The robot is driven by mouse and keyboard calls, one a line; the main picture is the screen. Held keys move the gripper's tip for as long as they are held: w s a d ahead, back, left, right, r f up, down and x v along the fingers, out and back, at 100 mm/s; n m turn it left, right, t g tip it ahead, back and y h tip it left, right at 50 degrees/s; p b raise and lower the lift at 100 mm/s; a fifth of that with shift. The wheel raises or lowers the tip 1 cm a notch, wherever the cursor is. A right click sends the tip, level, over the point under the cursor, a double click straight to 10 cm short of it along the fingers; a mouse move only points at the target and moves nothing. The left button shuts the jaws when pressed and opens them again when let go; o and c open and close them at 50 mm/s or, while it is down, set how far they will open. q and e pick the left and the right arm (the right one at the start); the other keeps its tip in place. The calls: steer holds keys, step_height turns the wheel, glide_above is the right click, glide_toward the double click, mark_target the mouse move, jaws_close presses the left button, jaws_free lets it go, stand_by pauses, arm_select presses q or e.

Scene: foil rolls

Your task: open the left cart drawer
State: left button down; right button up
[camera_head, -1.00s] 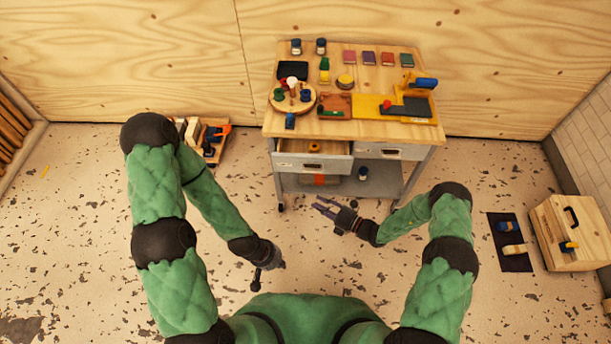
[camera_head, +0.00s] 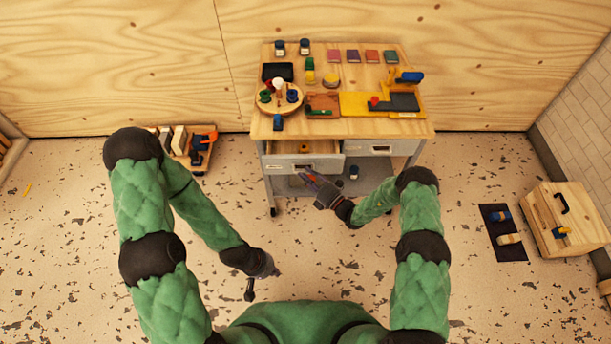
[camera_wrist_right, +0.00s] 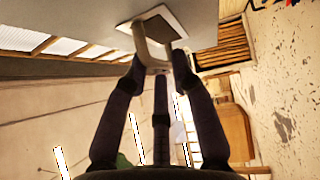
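The grey cart (camera_head: 350,193) has a wooden top. Its left drawer (camera_head: 278,168) is partly open, with its inside visible behind the front panel. A small light handle with a label frame sits on that front; the handle (camera_wrist_right: 152,52) shows large in the right wrist view. My right gripper (camera_head: 311,178) is at this drawer front. In the wrist view its dark fingertips (camera_wrist_right: 157,65) lie at either side of the handle; whether they clamp it I cannot tell. My left gripper (camera_head: 262,283) is low over the floor, away from the cart; its fingers are unclear.
The cart's right drawer (camera_head: 382,147) looks shut. Jars, coloured blocks and a round wooden tray (camera_head: 279,105) stand on the cart top. A tool crate (camera_head: 205,157) is left of the cart, a wooden box (camera_head: 563,222) and dark mat (camera_head: 503,246) to the right. Floor in front is clear.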

steer(key=shift+w+a+r, duration=0.1)
steer(key=shift+w+a, duration=0.25)
jaws_close()
steer(key=s+p, duration=0.3)
steer(key=s, duration=0.4)
steer(key=shift+s, duration=0.2)
jaws_free()
